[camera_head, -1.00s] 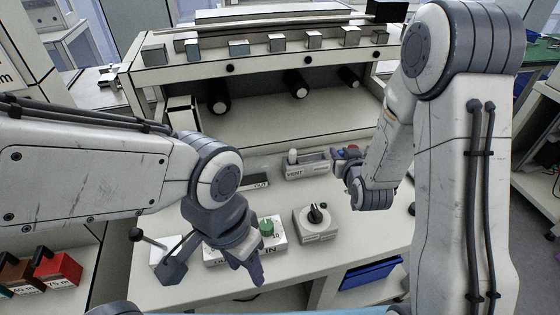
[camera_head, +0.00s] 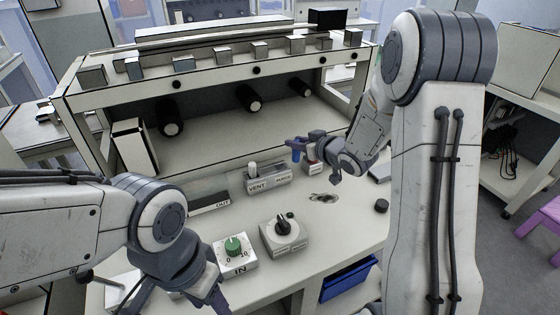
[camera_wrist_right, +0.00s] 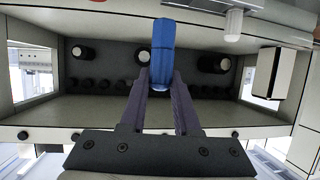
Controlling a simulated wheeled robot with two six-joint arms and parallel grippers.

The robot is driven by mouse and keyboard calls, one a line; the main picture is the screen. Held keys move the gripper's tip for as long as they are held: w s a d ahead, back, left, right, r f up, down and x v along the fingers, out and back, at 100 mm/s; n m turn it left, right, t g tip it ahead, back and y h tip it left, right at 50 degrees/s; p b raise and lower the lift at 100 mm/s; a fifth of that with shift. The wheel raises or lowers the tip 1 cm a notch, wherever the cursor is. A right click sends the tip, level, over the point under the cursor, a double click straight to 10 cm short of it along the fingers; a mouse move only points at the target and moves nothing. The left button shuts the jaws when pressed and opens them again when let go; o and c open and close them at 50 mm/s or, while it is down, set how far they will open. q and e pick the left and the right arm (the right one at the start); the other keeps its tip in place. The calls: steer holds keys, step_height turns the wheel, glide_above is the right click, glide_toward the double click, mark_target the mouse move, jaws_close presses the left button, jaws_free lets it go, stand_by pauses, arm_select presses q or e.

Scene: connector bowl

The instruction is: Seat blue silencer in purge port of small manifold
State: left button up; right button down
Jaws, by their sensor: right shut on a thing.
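The blue silencer (camera_head: 297,150) is in my right gripper (camera_head: 304,144), above and to the right of the small manifold (camera_head: 282,180) in the head view. In the right wrist view the silencer (camera_wrist_right: 162,50) lies between the two fingers (camera_wrist_right: 160,90), its far end sticking out beyond them. The manifold carries VENT and PURGE labels. A white silencer (camera_head: 252,169) stands upright at the VENT side; it also shows in the right wrist view (camera_wrist_right: 233,25). The blue silencer is apart from the manifold. My left gripper (camera_head: 212,300) is low in the head view, fingers partly cut off.
A grey block with a black knob (camera_head: 284,232) and an IN block with a green dial (camera_head: 236,253) stand in front of the manifold. A blue bin (camera_head: 348,280) is below the bench edge.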

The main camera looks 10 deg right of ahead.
steer(key=w+a+f, duration=0.1)
steer(key=f, duration=0.1)
steer(key=w+a+f, duration=0.1)
steer(key=w+f, duration=0.1)
steer(key=f, duration=0.1)
steer(key=w+a+f, duration=0.1)
steer(key=a+f, duration=0.1)
steer(key=shift+w+f, duration=0.15)
steer(key=shift+f, duration=0.05)
steer(key=shift+f, duration=0.2)
steer(key=c, duration=0.6)
jaws_free()
steer(key=shift+c, duration=0.2)
steer(key=shift+r, duration=0.1)
